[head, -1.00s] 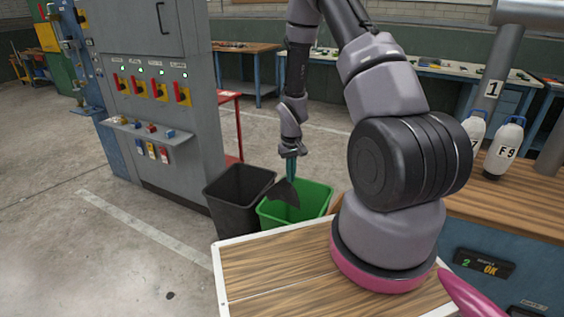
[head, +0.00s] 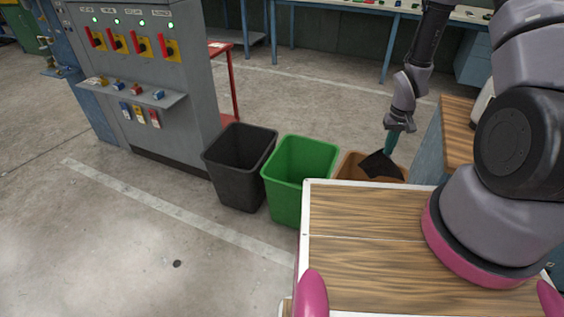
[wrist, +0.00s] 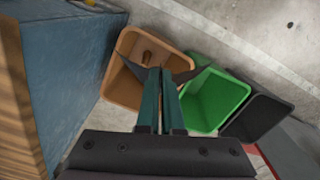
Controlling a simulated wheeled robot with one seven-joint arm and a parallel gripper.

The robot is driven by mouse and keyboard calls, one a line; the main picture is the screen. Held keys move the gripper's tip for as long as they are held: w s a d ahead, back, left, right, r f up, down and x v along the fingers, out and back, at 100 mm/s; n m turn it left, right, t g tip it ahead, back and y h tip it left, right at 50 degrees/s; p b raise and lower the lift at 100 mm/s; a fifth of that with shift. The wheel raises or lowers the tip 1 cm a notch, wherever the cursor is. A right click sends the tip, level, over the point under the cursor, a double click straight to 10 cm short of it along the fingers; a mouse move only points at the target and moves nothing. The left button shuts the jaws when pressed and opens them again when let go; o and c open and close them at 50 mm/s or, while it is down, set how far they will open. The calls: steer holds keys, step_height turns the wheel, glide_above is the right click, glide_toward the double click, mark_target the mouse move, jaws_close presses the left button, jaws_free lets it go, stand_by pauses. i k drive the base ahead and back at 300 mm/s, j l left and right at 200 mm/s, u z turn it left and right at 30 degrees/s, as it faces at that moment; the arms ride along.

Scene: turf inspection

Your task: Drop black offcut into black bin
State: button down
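My gripper (head: 391,146) is shut on the black offcut (head: 379,165), a thin dark piece with pointed corners that hangs from the teal fingers. In the head view the offcut appears in front of the brown bin's opening. In the wrist view my gripper (wrist: 160,78) points down towards the brown bin, and the offcut (wrist: 186,75) sticks out on both sides of the fingers. The open black bin (head: 238,172) stands left of the green bin in the head view. In the wrist view the black bin (wrist: 262,117) is at the far right, away from the offcut.
The green bin (head: 292,190) stands between the black bin and the brown bin (head: 348,172). A grey switch cabinet (head: 150,70) and a red stand (head: 233,95) are behind the black bin. Floor at front left is clear.

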mark_target(234, 161)
steer(key=i+j+z, duration=0.2)
steer(key=j+z, duration=0.15)
steer(key=j, duration=0.25)
steer(key=i+j+z, duration=0.1)
steer(key=j+z, duration=0.25)
steer(key=j, duration=0.3)
steer(key=j+z, duration=0.35)
steer(key=j, duration=0.3)
steer(key=j+z, duration=0.1)
steer(key=j, duration=2.3)
